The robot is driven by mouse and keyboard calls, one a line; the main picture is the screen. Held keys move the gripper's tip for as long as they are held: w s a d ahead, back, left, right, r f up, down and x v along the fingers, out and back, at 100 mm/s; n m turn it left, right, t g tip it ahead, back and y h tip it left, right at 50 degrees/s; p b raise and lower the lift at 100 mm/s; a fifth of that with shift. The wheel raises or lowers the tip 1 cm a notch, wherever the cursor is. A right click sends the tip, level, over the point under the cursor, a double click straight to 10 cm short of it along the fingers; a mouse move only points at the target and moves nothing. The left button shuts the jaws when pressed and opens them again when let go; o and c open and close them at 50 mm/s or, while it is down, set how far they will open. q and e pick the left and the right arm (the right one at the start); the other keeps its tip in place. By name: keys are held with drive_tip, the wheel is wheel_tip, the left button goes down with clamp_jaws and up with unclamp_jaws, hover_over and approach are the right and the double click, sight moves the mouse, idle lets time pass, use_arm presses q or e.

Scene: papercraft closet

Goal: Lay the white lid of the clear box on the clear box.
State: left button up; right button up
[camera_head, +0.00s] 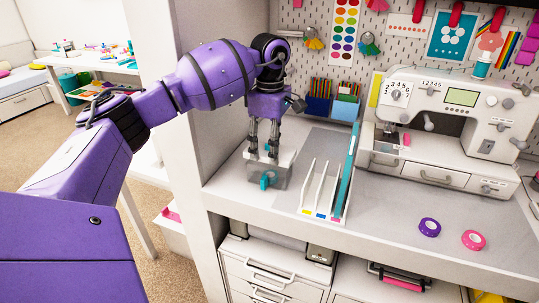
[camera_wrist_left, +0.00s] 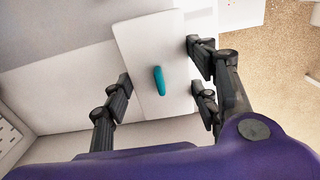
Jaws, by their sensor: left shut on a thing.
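My left gripper (camera_head: 263,153) comes down from above at the left end of the counter, fingers pointing down. In the left wrist view its fingers (camera_wrist_left: 158,92) stand on both sides of a white panel, which I take as the white lid (camera_wrist_left: 150,45); they are shut on it. A teal oval piece (camera_wrist_left: 160,80) shows in the middle of the panel. In the head view the clear box (camera_head: 280,178) is a pale, see-through block below the fingertips, with teal (camera_head: 266,180) at its front. The lid (camera_head: 286,157) shows pale at the box's top; I cannot tell whether they touch.
A white file rack (camera_head: 312,192) with a teal folder (camera_head: 350,165) stands just right of the box. A sewing machine (camera_head: 445,120), purple tape (camera_head: 429,227) and pink tape (camera_head: 473,240) are further right. A side wall (camera_head: 190,90) closes the left; the counter's front edge is near.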

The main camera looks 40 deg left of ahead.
use_arm(q)
wheel_tip(320, 180, down, 3)
drive_tip(key=shift+a+r, duration=0.1)
drive_tip(key=shift+r, duration=0.05)
drive_tip(key=shift+w+f, duration=0.1)
drive_tip(key=shift+f, duration=0.4)
drive_tip(key=o, duration=1.1)
drive_tip(key=shift+c, duration=0.2)
use_arm(e)
drive_tip(key=shift+w+a+r, duration=0.1)
drive_tip(key=shift+w+r, duration=0.25)
drive_tip(key=shift+w, duration=0.2)
